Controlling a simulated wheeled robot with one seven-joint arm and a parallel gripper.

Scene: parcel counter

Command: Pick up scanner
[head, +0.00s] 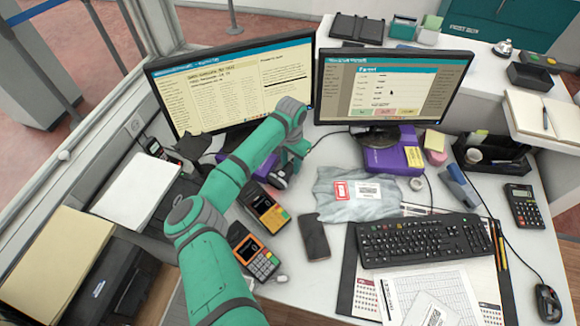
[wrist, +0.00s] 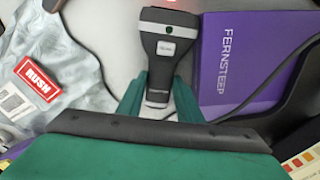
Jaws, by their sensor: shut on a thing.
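The scanner (wrist: 164,42) is a black handheld device with a broad dark head, a white button and a narrow handle. It lies straight ahead in the wrist view. My gripper (wrist: 158,100) has its green fingers on both sides of the handle and is shut on it. The lower end of the handle is hidden by the gripper body. In the head view, my gripper is low over the counter in front of the left monitor, and the scanner is mostly hidden there by the arm.
A purple box (wrist: 238,62) is close on the scanner's right, with a dark cable nearby. A grey plastic parcel bag (head: 350,200) is on the other side. Card terminals (head: 262,208), a phone (head: 313,237), two monitors (head: 398,88) and a keyboard (head: 420,240) crowd the counter.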

